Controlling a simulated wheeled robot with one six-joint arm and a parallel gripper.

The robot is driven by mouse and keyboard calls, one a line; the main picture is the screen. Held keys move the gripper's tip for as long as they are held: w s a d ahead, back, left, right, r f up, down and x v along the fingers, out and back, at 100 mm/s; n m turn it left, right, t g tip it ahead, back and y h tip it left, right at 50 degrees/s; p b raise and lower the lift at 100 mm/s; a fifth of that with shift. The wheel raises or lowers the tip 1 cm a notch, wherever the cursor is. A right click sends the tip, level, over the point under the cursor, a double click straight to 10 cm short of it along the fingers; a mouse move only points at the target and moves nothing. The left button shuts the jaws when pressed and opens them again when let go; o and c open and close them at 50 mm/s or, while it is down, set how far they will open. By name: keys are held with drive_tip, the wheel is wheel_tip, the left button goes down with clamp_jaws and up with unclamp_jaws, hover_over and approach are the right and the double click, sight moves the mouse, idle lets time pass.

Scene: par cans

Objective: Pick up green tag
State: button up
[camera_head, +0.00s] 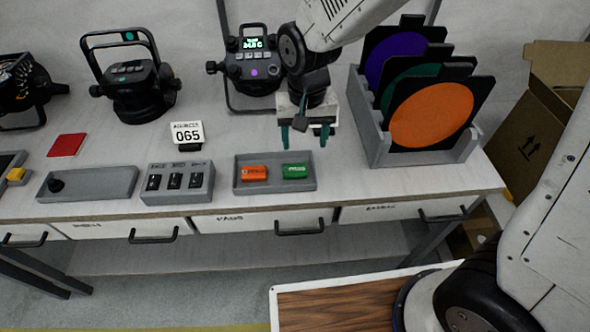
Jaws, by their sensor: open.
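The green tag (295,171) lies in the right half of a shallow grey tray (275,187) near the front edge of the bench. An orange tag (254,173) lies beside it on the left in the same tray. My gripper (305,138) is above and behind the tray, a little right of the green tag, with its dark green fingers pointing down. The fingers are apart and nothing shows between them. The green tag is fully visible and apart from the gripper.
A grey rack (412,156) with orange, green and purple discs stands right of the gripper. A par can (251,70) is behind it.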

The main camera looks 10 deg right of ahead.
sight(295, 169)
drive_tip(key=a+f, duration=0.2)
drive_tip(key=f, duration=0.1)
drive_tip(key=shift+w+f, duration=0.15)
drive_tip(key=shift+w, duration=0.05)
drive_tip(key=f, duration=0.7)
drive_tip(key=shift+w, duration=0.25)
drive_tip(key=shift+r, duration=0.1)
drive_tip(key=c, duration=0.6)
